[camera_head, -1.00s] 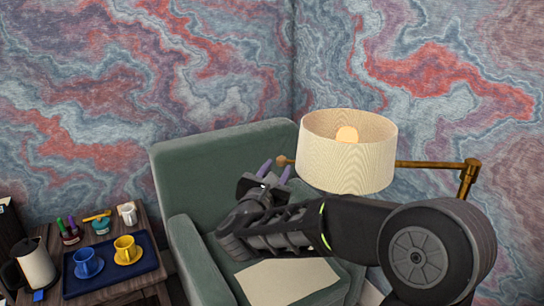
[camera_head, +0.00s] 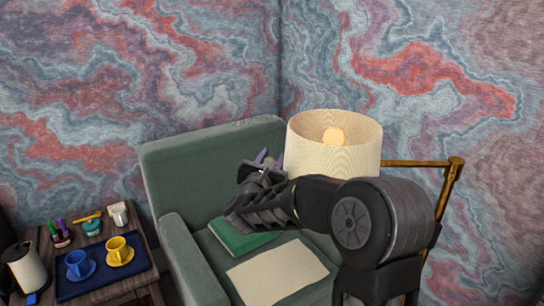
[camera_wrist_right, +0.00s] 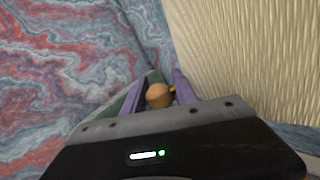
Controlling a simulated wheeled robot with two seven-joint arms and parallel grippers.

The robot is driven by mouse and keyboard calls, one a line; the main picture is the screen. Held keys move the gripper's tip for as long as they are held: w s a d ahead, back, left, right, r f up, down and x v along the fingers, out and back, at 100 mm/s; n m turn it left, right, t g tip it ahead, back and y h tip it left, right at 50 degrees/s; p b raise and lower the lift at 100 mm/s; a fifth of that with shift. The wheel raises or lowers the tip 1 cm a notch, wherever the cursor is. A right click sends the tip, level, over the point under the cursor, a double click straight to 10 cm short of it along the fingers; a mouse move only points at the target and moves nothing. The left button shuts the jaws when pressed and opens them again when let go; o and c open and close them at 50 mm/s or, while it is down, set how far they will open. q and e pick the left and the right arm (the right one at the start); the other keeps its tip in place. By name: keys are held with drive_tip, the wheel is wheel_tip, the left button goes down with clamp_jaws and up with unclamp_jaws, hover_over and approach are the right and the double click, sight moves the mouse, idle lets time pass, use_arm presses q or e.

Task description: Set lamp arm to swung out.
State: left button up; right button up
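The lamp has a cream shade (camera_head: 331,152) with a lit bulb and a brass arm (camera_head: 418,163) that runs right to a brass post (camera_head: 447,190). The shade hangs over the right side of the green armchair. My right gripper (camera_head: 266,160) is just left of the shade, partly hidden by my own arm. In the right wrist view, its purple fingers (camera_wrist_right: 159,92) are apart, with a round wooden knob (camera_wrist_right: 159,96) between them in the picture. I cannot tell whether they touch it. The shade (camera_wrist_right: 245,60) fills the right of that view. My left gripper is not in view.
The green armchair (camera_head: 165,180) holds a green book (camera_head: 238,240) and a pale sheet (camera_head: 277,272). A side table at left bears a blue tray (camera_head: 133,268) with a blue cup (camera_head: 78,262) and a yellow cup (camera_head: 119,249), beside a white jug (camera_head: 26,267).

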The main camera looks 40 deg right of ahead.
drive_tip(key=shift+c, duration=0.4)
clamp_jaws()
idle(0.9)
